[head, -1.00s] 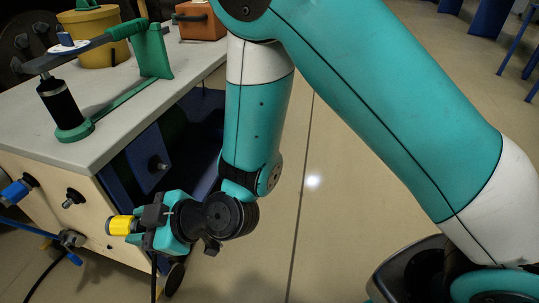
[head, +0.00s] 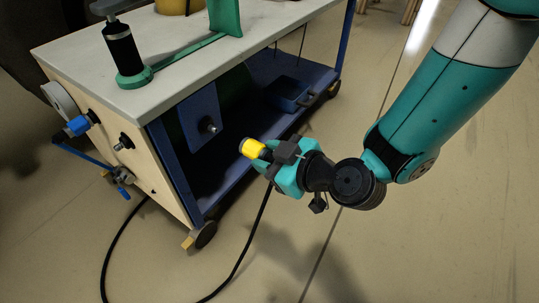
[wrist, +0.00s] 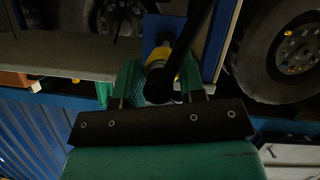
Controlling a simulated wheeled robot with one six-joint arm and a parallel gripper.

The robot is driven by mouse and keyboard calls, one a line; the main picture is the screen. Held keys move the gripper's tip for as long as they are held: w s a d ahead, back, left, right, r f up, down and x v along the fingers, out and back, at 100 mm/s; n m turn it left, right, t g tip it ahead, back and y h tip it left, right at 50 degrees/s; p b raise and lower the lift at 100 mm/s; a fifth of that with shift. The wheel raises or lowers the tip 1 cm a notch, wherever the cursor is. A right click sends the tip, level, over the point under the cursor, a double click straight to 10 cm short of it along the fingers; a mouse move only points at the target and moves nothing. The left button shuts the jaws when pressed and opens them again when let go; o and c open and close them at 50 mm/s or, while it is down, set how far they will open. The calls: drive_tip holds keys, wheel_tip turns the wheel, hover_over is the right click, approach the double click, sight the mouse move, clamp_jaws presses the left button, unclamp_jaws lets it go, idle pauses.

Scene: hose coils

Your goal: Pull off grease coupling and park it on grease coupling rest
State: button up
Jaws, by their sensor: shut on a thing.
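My gripper (head: 268,157) is shut on the yellow-ended grease coupling (head: 252,148), in the middle of the head view. The coupling is clear of the cart's pale end panel, and its yellow end points left toward the cart. In the wrist view the yellow collar (wrist: 181,66) shows between the green fingers, partly hidden by the dark hose. A blue plate with a metal stub (head: 210,126) stands at the cart's open side, left of the coupling, with a gap between them in the head view. I cannot tell whether this stub is the grease coupling rest.
The end panel (head: 165,190) carries a bare dark stub (head: 125,142) and a blue coupling (head: 78,125). A black hose (head: 238,262) loops over the floor. The cart's worktop (head: 190,70) holds a green-based tool. Floor right of the cart is clear.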

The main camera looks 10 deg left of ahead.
sight(250, 147)
drive_tip(key=shift+f, duration=0.1)
drive_tip(key=shift+a+r, duration=0.15)
drive_tip(key=shift+r, duration=0.1)
drive_tip(key=shift+w+a+p, duration=0.3)
drive_tip(key=shift+a+p, duration=0.45)
drive_tip(key=shift+p, duration=0.45)
drive_tip(key=a+p, duration=0.1)
drive_tip(key=p, duration=0.1)
drive_tip(key=w+a+p, duration=0.1)
drive_tip(key=a+p, duration=0.1)
drive_tip(key=shift+w+a, duration=0.2)
drive_tip(key=shift+a, duration=0.1)
drive_tip(key=shift+w+a+f, duration=0.1)
drive_tip(key=shift+f, duration=0.05)
drive_tip(key=shift+w+a+p, duration=0.3)
drive_tip(key=shift+a+p, duration=0.3)
drive_tip(key=shift+a, duration=0.15)
drive_tip(key=shift+w+a+p, duration=0.25)
drive_tip(key=shift+a+p, duration=0.35)
drive_tip(key=shift+a, duration=0.1)
drive_tip(key=o, duration=1.5)
drive_tip(key=shift+c, duration=0.2)
